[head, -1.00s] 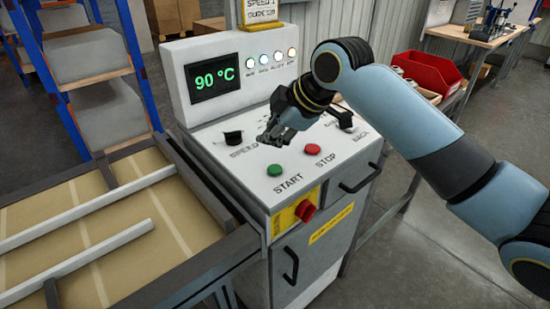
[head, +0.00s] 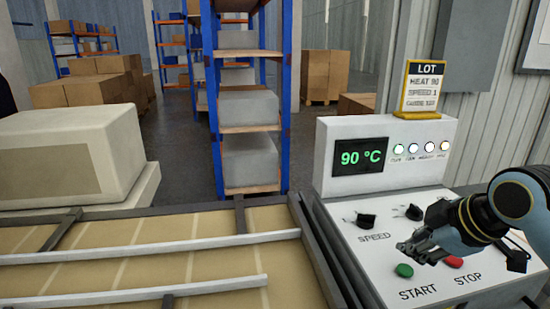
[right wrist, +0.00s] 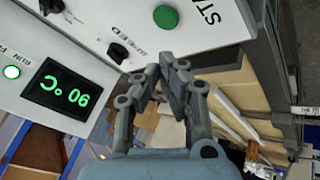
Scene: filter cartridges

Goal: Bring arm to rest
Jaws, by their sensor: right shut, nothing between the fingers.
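My right arm (head: 515,208) reaches in from the right over the control panel (head: 365,265). Its right gripper (head: 405,250) is shut and empty, above the panel near the green START button (head: 404,270). The red STOP button (head: 454,262) is partly hidden under my arm. In the right wrist view the gripper's fingertips (right wrist: 167,62) are close together with nothing between them. The green button (right wrist: 167,17) and a black SPEED knob (right wrist: 118,53) lie beyond them. My left gripper is in neither current view.
The display (head: 361,157) reads 90 °C, with several lit lamps beside it. A lot card (head: 420,88) stands on top. Left of the panel is a conveyor bed with pale rails (head: 150,248). A blue-framed shelf (head: 288,100) stands behind. A pale machine housing (head: 60,160) is at left.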

